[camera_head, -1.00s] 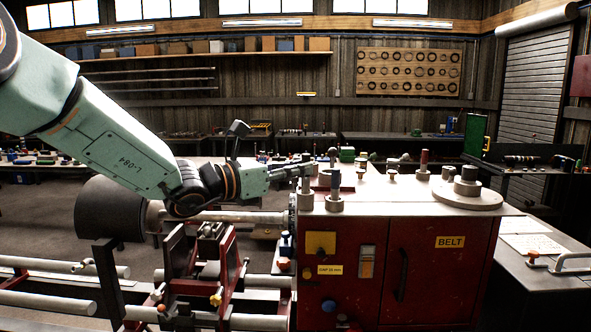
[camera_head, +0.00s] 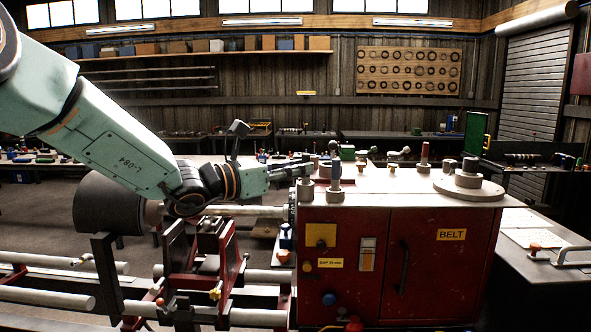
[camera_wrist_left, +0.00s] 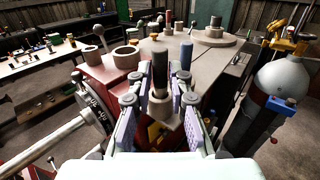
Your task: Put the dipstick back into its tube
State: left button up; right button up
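My left gripper (camera_head: 299,171) reaches in from the left to the top left corner of the red machine. In the left wrist view its fingers (camera_wrist_left: 160,100) stand apart, on either side of a dark upright post (camera_wrist_left: 160,73) in a grey collar (camera_wrist_left: 161,108). No grip on the post is visible. A blue-topped post (camera_head: 335,170) stands in a collar just right of it; it also shows in the left wrist view (camera_wrist_left: 185,58). I cannot tell for certain which upright piece is the dipstick, nor which opening is its tube. My right gripper is not in view.
The red machine cabinet (camera_head: 395,255) has a crowded top, with a red-topped post (camera_head: 424,154) and a round stepped disc (camera_head: 468,186). Two grey rings (camera_wrist_left: 127,56) sit left of the fingers.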

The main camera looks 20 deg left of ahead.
pick_arm(q)
jog(key=o, duration=0.4)
jog(key=shift+v, duration=3.65)
jog(key=shift+s+r, duration=0.1)
jog(key=shift+r, duration=0.05)
